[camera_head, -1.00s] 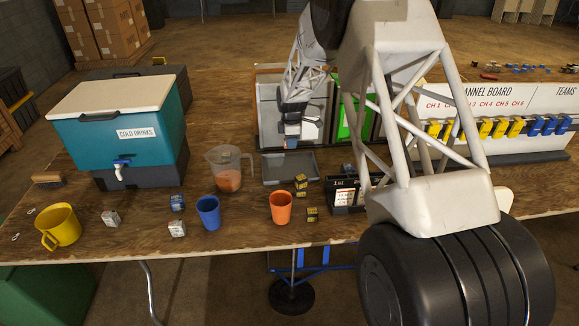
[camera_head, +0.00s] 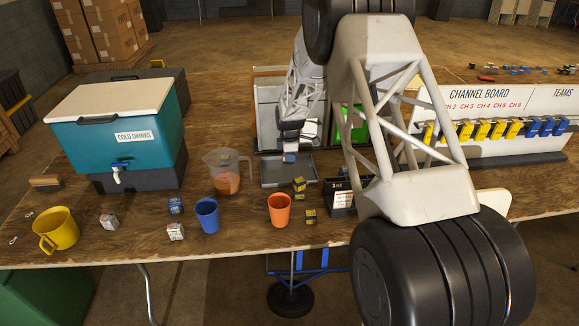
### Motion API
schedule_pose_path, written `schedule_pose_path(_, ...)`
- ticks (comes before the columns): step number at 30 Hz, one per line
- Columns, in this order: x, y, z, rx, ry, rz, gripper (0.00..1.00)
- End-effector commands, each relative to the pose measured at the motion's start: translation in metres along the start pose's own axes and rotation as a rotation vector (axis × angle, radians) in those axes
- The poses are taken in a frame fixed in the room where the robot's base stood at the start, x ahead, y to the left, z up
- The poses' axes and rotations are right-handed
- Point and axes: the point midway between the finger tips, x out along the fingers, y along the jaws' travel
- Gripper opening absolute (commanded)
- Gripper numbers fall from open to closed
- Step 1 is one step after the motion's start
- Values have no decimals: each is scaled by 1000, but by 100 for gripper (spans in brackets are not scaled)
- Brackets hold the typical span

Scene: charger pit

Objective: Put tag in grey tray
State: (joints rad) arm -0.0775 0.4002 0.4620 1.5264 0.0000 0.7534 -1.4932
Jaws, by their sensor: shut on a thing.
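The grey tray (camera_head: 271,181) lies flat on the wooden table, behind the orange cup. My gripper (camera_head: 290,151) points down over the back part of the tray. It is shut on a small pale blue thing, likely the tag (camera_head: 290,158), which shows just below the fingertips. The tag is very small here, and I cannot tell whether it touches the tray floor. The rest of the tray looks empty.
A measuring jug (camera_head: 223,176) stands left of the tray. An orange cup (camera_head: 279,211), a blue cup (camera_head: 207,214) and small boxes (camera_head: 299,186) stand in front. A black box (camera_head: 339,198) is at right. Upright panels (camera_head: 268,112) stand behind.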

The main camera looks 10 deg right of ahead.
Motion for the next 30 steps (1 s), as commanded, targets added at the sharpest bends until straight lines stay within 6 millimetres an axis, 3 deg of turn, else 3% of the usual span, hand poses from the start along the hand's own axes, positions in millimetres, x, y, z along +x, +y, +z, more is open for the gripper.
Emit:
schedule_pose_path(14, 8, 0, 0, 0, 0, 0, 0)
schedule_pose_path(24, 39, 0, 0, 0, 0, 0, 0)
schedule_pose_path(30, 43, 0, 0, 0, 0, 1, 0)
